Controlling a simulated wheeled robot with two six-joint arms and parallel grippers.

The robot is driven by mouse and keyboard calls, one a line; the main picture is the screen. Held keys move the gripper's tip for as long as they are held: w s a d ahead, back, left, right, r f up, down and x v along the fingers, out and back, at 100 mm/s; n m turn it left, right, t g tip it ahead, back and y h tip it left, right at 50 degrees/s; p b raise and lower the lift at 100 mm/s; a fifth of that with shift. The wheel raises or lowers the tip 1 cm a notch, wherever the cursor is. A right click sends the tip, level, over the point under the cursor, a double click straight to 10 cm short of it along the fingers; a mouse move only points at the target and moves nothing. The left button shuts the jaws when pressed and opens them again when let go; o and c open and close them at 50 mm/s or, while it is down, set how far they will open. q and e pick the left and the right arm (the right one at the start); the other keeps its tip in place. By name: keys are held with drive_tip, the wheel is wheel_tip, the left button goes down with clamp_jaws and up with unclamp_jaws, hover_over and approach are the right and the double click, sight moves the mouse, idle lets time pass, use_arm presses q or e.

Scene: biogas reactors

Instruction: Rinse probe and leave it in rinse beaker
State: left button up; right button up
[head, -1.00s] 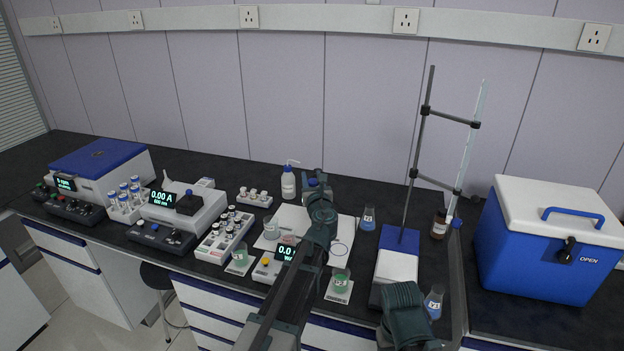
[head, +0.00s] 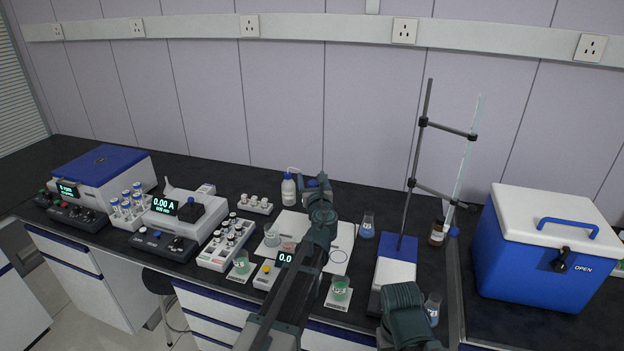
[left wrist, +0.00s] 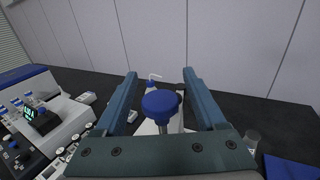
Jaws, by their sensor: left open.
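My left gripper (head: 316,186) reaches over the white mat (head: 345,235) from the front. In the left wrist view its two fingers (left wrist: 165,88) stand apart, with a round blue knob (left wrist: 161,103) between them, apparently the probe's top. The knob also shows by the fingers in the head view (head: 311,182). The probe's lower part is hidden. A clear beaker (head: 272,238) and a pinkish vessel (head: 289,246) stand on the mat's left part; I cannot tell which is the rinse beaker. My right gripper's fingers do not show.
A wash bottle (head: 288,189) stands just behind the mat. A vial rack (head: 225,246) is left. A printed ring (head: 338,257) is clear.

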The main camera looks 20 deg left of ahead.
use_arm(q)
drive_tip(key=v, duration=1.3)
drive_tip(key=shift+s, duration=0.4)
drive_tip(key=shift+d, duration=0.15)
drive_tip(key=shift+c, duration=0.3)
